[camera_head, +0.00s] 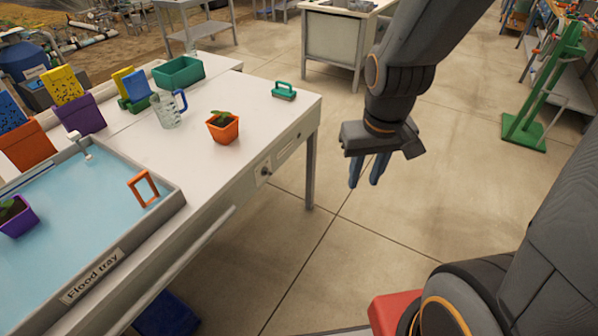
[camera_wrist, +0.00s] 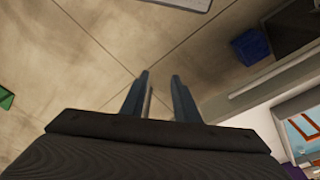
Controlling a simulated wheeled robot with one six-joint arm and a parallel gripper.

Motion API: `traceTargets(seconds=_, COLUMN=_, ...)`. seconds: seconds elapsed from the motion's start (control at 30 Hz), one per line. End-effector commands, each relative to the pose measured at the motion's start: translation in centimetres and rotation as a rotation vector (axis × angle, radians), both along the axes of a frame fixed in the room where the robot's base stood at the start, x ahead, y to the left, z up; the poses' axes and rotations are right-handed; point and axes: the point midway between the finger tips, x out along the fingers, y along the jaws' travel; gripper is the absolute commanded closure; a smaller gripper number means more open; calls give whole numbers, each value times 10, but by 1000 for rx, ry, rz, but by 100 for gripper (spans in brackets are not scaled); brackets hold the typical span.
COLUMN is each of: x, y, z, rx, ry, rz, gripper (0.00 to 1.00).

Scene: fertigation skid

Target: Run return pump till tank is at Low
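The flood tray (camera_head: 92,262), labelled on its front, holds light blue liquid and stands on the left bench. It shows partly at the lower right of the wrist view (camera_wrist: 284,133). A small round control (camera_head: 265,170) sits on the bench's front face beside a pale rectangular plate (camera_head: 292,148); I cannot read either. A blue bin-like object (camera_head: 168,314) is on the floor under the tray, partly hidden; no level mark shows. My gripper (camera_head: 368,180) hangs over open floor right of the bench, fingers apart and empty. The wrist view shows the finger gap (camera_wrist: 160,88).
On the bench stand a potted seedling (camera_head: 222,127), a clear jug (camera_head: 166,110), a green bin (camera_head: 178,73) and a green-handled brush (camera_head: 284,91). A purple pot (camera_head: 16,216) and an orange frame (camera_head: 143,189) are in the tray. A green stand (camera_head: 545,100) is at right. Middle floor is clear.

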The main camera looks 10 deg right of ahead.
Motion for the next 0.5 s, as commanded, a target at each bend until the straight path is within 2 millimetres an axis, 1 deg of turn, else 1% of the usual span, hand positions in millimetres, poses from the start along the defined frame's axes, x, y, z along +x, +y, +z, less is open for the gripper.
traceTargets(seconds=0.03, x=15, y=-2, z=-16, rx=-14, ry=-26, rz=39, gripper=72)
traceTargets(seconds=0.07, x=28, y=-5, z=-24, rx=-26, ry=-51, rz=70, gripper=72)
traceTargets(seconds=0.17, x=81, y=-11, z=-60, rx=-69, ry=-167, rz=214, gripper=72)
traceTargets(seconds=0.2, x=105, y=-11, z=-75, rx=-88, ry=-223, rz=285, gripper=72)
traceTargets(seconds=0.27, x=141, y=-10, z=-100, rx=-111, ry=-310, rz=397, gripper=72)
traceTargets(seconds=0.3, x=163, y=-7, z=-115, rx=-124, ry=-371, rz=473, gripper=72)
traceTargets(seconds=0.37, x=193, y=1, z=-137, rx=-137, ry=-462, rz=586, gripper=72)
traceTargets(seconds=0.4, x=212, y=8, z=-151, rx=-142, ry=-525, rz=659, gripper=72)
traceTargets(seconds=0.47, x=235, y=21, z=-173, rx=-143, ry=-621, rz=765, gripper=72)
traceTargets(seconds=0.5, x=248, y=30, z=-186, rx=-140, ry=-688, rz=833, gripper=72)
